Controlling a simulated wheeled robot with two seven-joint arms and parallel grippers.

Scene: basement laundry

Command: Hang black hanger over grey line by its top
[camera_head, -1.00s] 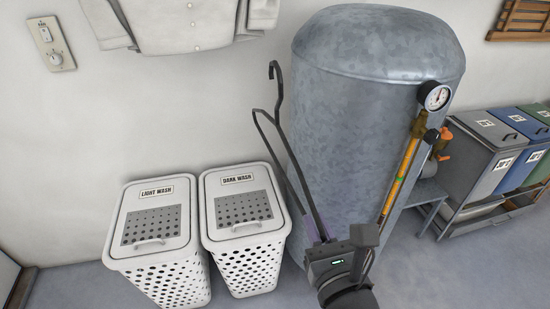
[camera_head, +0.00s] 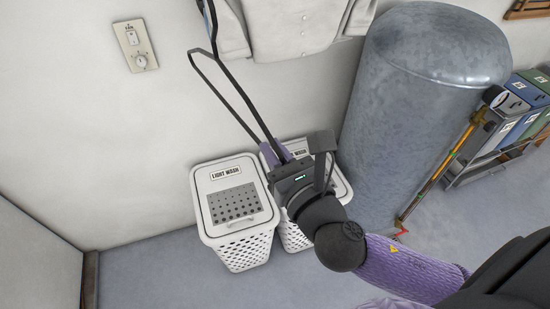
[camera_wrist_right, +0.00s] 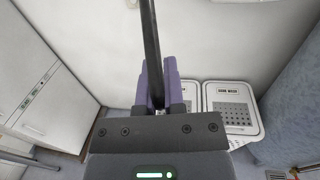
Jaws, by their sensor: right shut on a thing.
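The black hanger (camera_head: 232,93) stands upright above my right gripper (camera_head: 275,153), with its hook pointing up to the picture's top edge. The tip of the hook is not fully in view. My right gripper is shut on the hanger's lower bar, with purple fingers around it. In the right wrist view the hanger (camera_wrist_right: 149,35) shows as a dark bar rising from between the fingers of the gripper (camera_wrist_right: 156,82). The grey line does not show in either view, so how the hook lies to it cannot be told. My left gripper is not in view.
A pale shirt (camera_head: 285,28) hangs at the wall, right of the hook. The light wash hamper (camera_head: 235,243) and another hamper (camera_head: 340,190) stand below.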

